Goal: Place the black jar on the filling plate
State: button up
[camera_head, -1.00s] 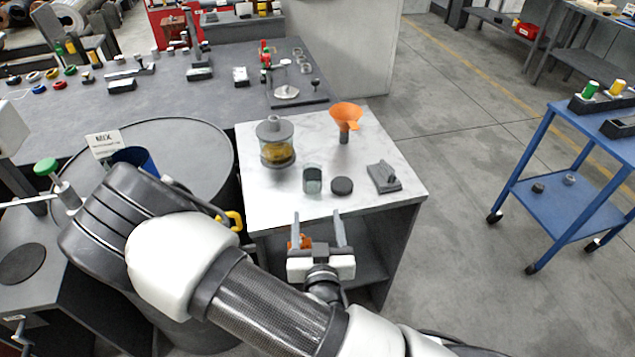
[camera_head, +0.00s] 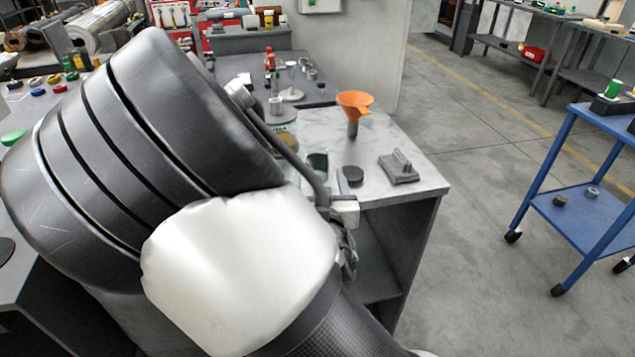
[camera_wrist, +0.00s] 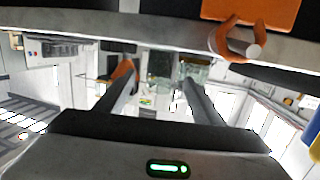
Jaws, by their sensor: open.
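A small dark glass jar (camera_head: 317,163), which may be the black jar, stands on the marble-topped cabinet, partly hidden by my arm. A flat black disc (camera_head: 352,175) lies just right of it. A pale round plate (camera_head: 290,95), possibly the filling plate, sits on a dark base on the grey bench behind. My gripper (camera_wrist: 157,78) is open in the wrist view, with no held object visible between its fingers. In the head view my arm hides its fingers; only a white part shows at the cabinet's front edge.
An orange funnel (camera_head: 354,103) and a grey block with an upright fin (camera_head: 399,166) stand on the marble top (camera_head: 385,135). A larger jar (camera_head: 283,128) is partly hidden behind my arm. A blue cart (camera_head: 570,214) stands right, across open floor.

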aim_at(318, 169)
jog(key=w, duration=0.2)
jog(key=w+b, duration=0.1)
jog(key=w, duration=0.3)
jog(key=shift+w+a+f, duration=0.25)
jog(key=shift+w+a, duration=0.1)
jog(key=c, duration=1.2)
